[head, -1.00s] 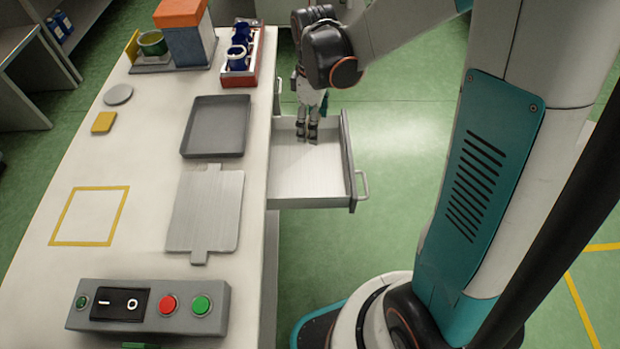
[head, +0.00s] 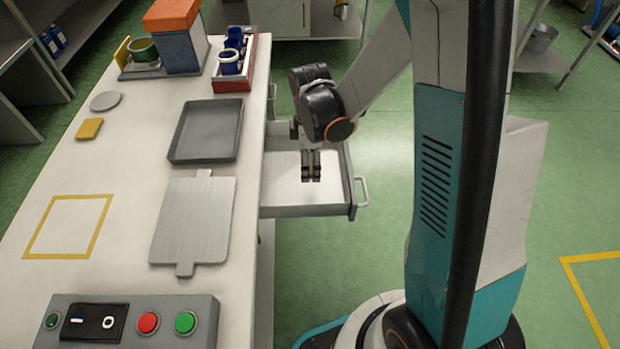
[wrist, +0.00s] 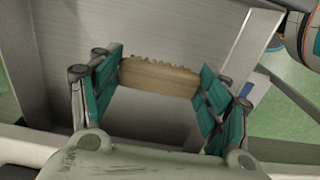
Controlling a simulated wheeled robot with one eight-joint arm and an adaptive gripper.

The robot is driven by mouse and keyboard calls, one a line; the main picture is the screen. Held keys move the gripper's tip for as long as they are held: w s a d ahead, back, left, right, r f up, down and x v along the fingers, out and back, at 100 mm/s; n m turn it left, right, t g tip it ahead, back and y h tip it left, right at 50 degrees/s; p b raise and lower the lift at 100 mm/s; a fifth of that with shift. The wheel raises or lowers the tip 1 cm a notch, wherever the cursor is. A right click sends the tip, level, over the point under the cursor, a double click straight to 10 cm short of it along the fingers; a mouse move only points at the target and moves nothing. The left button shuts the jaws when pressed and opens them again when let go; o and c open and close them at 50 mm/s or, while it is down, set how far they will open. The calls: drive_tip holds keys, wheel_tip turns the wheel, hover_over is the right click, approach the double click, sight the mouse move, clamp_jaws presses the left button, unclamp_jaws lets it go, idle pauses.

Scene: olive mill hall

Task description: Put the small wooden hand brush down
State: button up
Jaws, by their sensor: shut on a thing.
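The small wooden hand brush (wrist: 158,77) shows in the wrist view as a tan wooden block with a ragged far edge. It spans the gap between the two teal finger pads of my gripper (wrist: 160,85), which is shut on it. In the head view my gripper (head: 311,178) points down inside the open drawer (head: 280,205), and the brush is too small to make out clearly there. The drawer's pale floor lies below the brush in the wrist view. I cannot tell whether the brush touches the floor.
The drawer juts from the right side of the white worktable (head: 120,170). On the table are a grey tray (head: 205,133), a metal board (head: 195,220), a red crate (head: 232,83) with blue cups, a yellow-outlined square (head: 68,227) and a button box (head: 140,310). Green floor lies right of the drawer.

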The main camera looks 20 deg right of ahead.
sight(310, 183)
drive_tip(key=shift+f+b, duration=0.95)
drive_tip(key=shift+f, duration=1.8)
drive_tip(key=shift+f, duration=0.2)
drive_tip(key=o, duration=1.4)
